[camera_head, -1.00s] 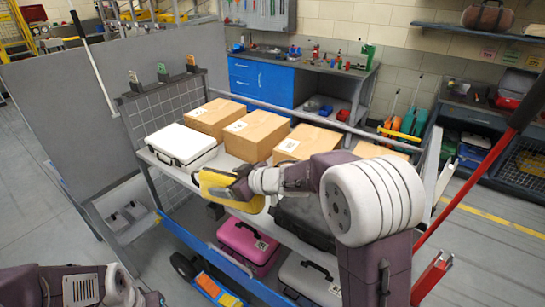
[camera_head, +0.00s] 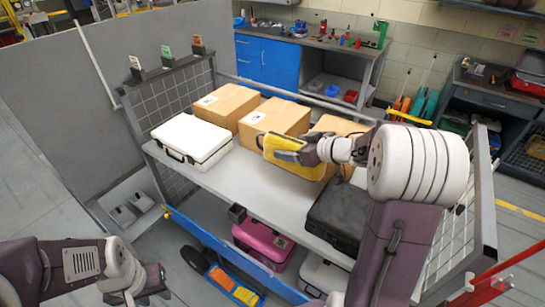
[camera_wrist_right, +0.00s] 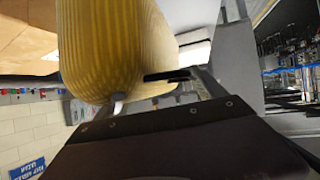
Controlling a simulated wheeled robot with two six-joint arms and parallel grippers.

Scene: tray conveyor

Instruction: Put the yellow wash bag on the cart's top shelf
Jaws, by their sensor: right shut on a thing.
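The yellow wash bag (camera_head: 288,144) is in my right gripper (camera_head: 308,152), in front of the cardboard boxes and over the cart's top shelf (camera_head: 250,185). In the right wrist view the ribbed yellow bag (camera_wrist_right: 115,45) fills the upper middle, against the gripper's fingers (camera_wrist_right: 150,90). My right gripper is shut on the bag. Whether the bag touches the shelf or a box cannot be told. My left gripper (camera_head: 150,290) is low at the lower left, away from the cart; its fingers are not clear.
On the top shelf are a white case (camera_head: 190,138) at left, several cardboard boxes (camera_head: 272,122) along the back, and a black case (camera_head: 338,215) at right. The shelf's middle front is bare. A pink case (camera_head: 262,243) is below. Mesh panels (camera_head: 172,100) close the cart's ends.

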